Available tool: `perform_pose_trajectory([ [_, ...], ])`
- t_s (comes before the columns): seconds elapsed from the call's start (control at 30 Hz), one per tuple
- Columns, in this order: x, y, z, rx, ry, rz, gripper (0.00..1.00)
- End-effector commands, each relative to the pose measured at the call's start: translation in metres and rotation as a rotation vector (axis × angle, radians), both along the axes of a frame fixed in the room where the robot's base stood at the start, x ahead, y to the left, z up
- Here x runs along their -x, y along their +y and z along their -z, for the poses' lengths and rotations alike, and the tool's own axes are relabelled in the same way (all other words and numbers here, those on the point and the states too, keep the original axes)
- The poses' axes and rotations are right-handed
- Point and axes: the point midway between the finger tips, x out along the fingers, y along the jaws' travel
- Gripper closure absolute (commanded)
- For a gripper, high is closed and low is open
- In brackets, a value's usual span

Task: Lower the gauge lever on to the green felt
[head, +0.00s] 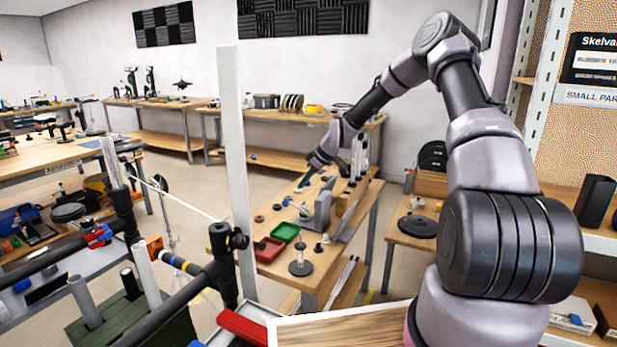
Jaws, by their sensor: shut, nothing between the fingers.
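My arm reaches from the right over the far end of the narrow wooden bench, and my gripper (303,181) points down there. It is small in the head view; it is shut and holds nothing. I cannot make out the gauge lever for certain among the small parts below and beside it. A green patch (285,232) lies near the bench's middle and looks like a shallow tray; I cannot tell whether it is the green felt. My gripper is beyond this patch, apart from it.
A red tray (267,249) sits beside the green patch. A grey angled block (322,212) and a dark round-based stand (301,262) are on the same wooden bench (286,268). A pale upright post (235,170) and black clamped tubes (210,272) stand at the near left.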

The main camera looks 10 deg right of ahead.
Motion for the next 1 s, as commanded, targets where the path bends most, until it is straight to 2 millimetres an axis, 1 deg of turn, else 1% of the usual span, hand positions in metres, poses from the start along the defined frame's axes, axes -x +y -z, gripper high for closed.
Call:
perform_pose_trajectory([
  [0.03,-0.003,0.007,0.01,-0.001,0.001,-0.002,1.0],
  [0.2,-0.015,0.022,0.037,0.0,0.0,-0.001,1.0],
  [0.4,-0.026,0.037,0.054,0.0,0.0,0.0,1.0],
  [0.57,-0.029,0.04,0.059,0.0,-0.001,0.001,1.0],
  [0.87,-0.029,0.04,0.059,0.0,-0.001,0.001,1.0],
  [1.0,-0.03,0.043,0.062,0.019,0.013,-0.004,1.0],
])
